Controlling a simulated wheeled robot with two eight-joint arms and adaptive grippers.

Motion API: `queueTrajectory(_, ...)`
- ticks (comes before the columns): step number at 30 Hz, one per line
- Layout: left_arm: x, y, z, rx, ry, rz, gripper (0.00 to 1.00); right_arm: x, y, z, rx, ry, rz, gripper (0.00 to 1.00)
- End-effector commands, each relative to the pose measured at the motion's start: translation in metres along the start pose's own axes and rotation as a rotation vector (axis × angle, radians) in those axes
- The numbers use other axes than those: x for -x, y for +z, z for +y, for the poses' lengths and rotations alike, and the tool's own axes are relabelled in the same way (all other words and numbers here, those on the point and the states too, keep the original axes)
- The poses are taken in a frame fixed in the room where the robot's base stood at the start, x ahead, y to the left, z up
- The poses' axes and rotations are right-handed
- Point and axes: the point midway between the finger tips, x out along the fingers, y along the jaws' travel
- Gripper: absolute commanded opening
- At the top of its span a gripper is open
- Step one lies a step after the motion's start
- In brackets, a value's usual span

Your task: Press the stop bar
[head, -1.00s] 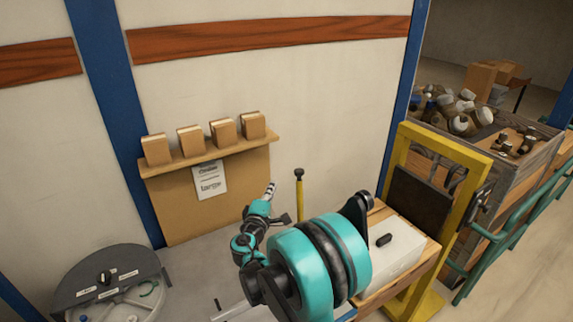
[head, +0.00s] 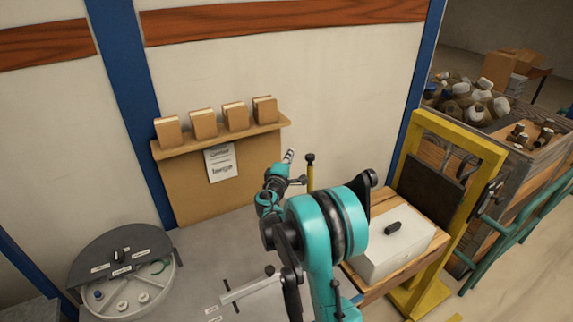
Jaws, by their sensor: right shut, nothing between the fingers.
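My right arm comes up from the bottom of the head view, and its gripper (head: 288,157) points up and away, shut and empty. Its tip is just left of the black-topped yellow post (head: 310,166), apart from it in the picture; the depth between them is hard to judge. A pale grey bar (head: 246,287) with a dark end lies over the bench at the lower middle, left of my forearm, with small unreadable labels beside it. I cannot tell which of these is the stop bar. My left gripper is out of view.
A round dial unit (head: 125,285) sits at the lower left of the grey bench. A shelf (head: 220,142) with several small boxes is on the back wall. A white box (head: 392,252) and a yellow frame (head: 472,136) stand at the right.

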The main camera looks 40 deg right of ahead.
Motion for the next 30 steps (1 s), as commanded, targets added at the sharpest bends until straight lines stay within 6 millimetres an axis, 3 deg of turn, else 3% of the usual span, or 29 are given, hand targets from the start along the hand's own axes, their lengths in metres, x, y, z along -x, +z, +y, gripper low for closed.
queueTrajectory(9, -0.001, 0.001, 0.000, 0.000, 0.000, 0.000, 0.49, 0.009, 0.035, 0.000, -0.001, 0.000, 0.000, 0.00)
queueTrajectory(23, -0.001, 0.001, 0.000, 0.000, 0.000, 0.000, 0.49, 0.011, 0.038, 0.000, -0.002, 0.001, 0.000, 0.00)
queueTrajectory(30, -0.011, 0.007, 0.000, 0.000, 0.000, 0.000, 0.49, 0.020, 0.047, -0.001, -0.037, 0.039, 0.000, 0.00)
